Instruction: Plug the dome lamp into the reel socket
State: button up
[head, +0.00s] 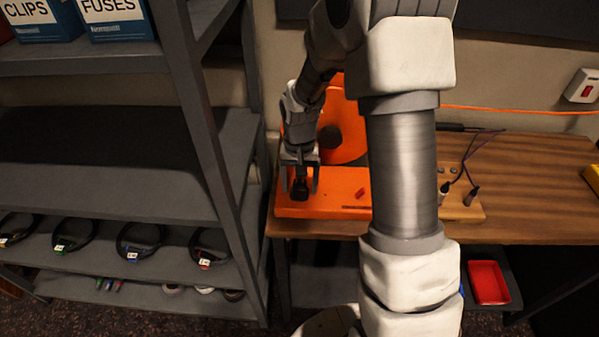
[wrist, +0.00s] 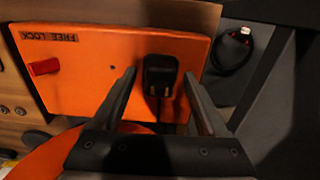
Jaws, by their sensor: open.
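The orange reel (head: 350,130) stands at the desk's left end, with a flat orange base (head: 335,208) in front. The base also shows in the wrist view (wrist: 95,55). A black plug-like block (wrist: 160,76) with two brass-coloured marks is at the base's edge. Whether it is a plug or the reel socket, and whether it is seated, I cannot tell. My gripper (head: 300,190) is open, with its fingers on either side of the block and visible gaps between; it also shows in the wrist view (wrist: 160,77). No dome lamp is recognisable.
A red lever (wrist: 45,67) and a FREE LOCK label sit on the base. Two corded plugs (head: 446,190) stand on a wooden block to the right. A grey shelf (head: 110,190) with coiled cables is close on the left. A red tray (head: 489,282) is below the desk.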

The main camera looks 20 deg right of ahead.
notch_tip(320, 180, up, 17)
jog(key=p, duration=0.1)
jog(key=shift+r, duration=0.15)
dwell(0.5)
jog(key=s+r+n+t, duration=0.1)
jog(key=s+r, duration=0.3)
jog(key=s, duration=0.6)
jog(key=s+r+n+t, duration=0.2)
jog(key=s+r+t, duration=0.2)
jog(key=s, duration=0.6)
jog(key=shift+s+r+n+t, duration=0.2)
jog(key=shift+r+n+t, duration=0.1)
jog(key=shift+r, duration=0.15)
